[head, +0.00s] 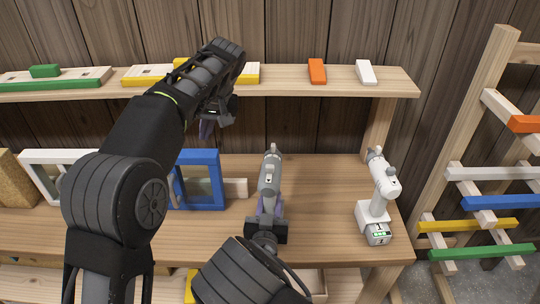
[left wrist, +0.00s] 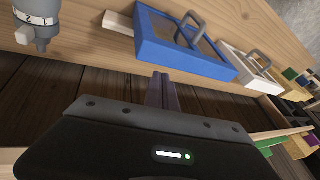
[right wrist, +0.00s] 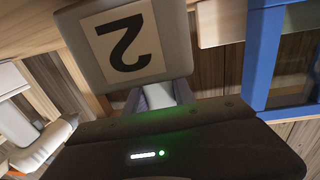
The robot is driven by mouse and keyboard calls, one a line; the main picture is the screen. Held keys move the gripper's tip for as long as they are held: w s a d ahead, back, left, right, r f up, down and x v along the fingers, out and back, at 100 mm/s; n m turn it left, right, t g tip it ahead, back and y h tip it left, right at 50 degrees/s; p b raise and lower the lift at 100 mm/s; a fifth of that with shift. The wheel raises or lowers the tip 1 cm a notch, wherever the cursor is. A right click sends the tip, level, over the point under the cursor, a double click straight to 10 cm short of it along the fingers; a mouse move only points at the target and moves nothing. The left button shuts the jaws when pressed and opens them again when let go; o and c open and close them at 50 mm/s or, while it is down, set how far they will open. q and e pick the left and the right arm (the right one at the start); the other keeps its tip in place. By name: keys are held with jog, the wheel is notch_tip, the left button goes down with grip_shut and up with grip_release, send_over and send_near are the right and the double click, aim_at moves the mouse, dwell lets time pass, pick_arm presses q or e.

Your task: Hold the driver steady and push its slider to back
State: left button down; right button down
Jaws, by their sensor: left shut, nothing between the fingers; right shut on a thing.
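The grey driver (head: 270,172) stands on the bench in the head view, its nose pointing to the back. A small dark and white mark, perhaps its slider (head: 268,178), shows on top of its body; I cannot tell its position. My right gripper (head: 267,210) is shut on the driver's handle from the front. In the right wrist view the driver's grey base (right wrist: 125,45) carries a plate with a "2". My left gripper (head: 207,128) is shut and empty, above and to the left of the driver. The left wrist view shows the driver's numbered collar (left wrist: 38,18) at its upper left.
A white driver (head: 384,182) with a green-lit base stands to the right. A blue frame (head: 221,180) and a white frame (head: 60,157) stand to the left. A shelf (head: 290,90) with coloured blocks runs behind. Bare bench (head: 325,190) lies between the drivers.

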aim_at(270, 169)
jog(key=shift+r, duration=0.15)
pick_arm(q)
jog(key=s+d+r+m+h, duration=0.1)
jog(key=s+d+r+h, duration=0.1)
jog(key=d, duration=0.6)
jog(key=s+d+r+m+h, duration=0.2)
jog(key=d+r, duration=0.1)
jog(key=d, duration=0.5)
jog(key=shift+s+d+r, duration=0.25)
jog(key=shift+s+r, duration=0.15)
jog(key=shift+w+f, duration=0.1)
jog(key=shift+f, duration=0.05)
jog(key=x, duration=0.9)
jog(key=shift+w, duration=0.15)
jog(key=shift+f, duration=0.3)
jog(key=s, duration=0.3)
jog(key=shift+s+a, duration=0.15)
jog(key=shift+a, duration=0.05)
jog(key=shift+s, duration=0.2)
jog(key=shift+s, duration=0.1)
